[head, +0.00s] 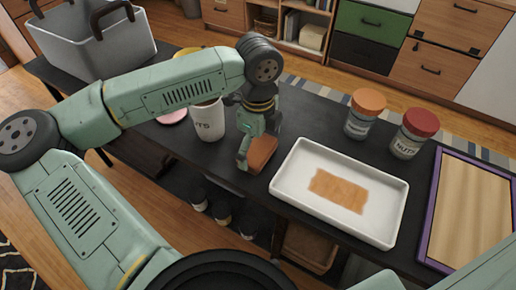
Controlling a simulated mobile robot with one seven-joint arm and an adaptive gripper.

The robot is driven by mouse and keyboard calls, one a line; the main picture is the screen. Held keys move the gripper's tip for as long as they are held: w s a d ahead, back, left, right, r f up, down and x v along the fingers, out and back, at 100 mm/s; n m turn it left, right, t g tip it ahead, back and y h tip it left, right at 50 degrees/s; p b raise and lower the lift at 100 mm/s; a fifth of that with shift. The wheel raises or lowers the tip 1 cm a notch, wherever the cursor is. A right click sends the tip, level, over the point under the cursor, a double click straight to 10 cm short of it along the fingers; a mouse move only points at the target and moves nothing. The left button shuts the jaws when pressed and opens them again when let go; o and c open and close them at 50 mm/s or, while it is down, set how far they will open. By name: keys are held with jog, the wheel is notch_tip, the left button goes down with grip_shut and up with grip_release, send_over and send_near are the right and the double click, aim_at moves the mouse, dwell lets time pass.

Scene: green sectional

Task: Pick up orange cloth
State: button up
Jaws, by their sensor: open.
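A flat orange cloth (338,190) with uneven edges lies on the floor of a white tray (289,208) on the dark table. My gripper (248,152) points down just left of the tray and is open, apart from the cloth. A brown-orange block-like thing (263,154) shows right at my gripper's fingers. I cannot tell whether it lies between them or behind them.
A white cup (207,121) stands left of my gripper, partly behind my arm. Jars with an orange lid (369,101) and a red lid (421,122) stand behind the tray. A purple-framed board (432,208) lies right. A grey bin (80,48) stands far left.

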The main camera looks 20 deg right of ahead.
jog(key=shift+c, duration=0.5)
jog(key=c, duration=0.7)
jog(key=shift+o, duration=0.2)
jog(key=shift+r, duration=0.1)
notch_tip(320, 180, up, 28)
jog(key=b, duration=0.2)
jog(key=shift+b, duration=0.4)
jog(key=o, duration=0.4)
jog(key=c, duration=0.4)
jog(key=shift+f, duration=0.2)
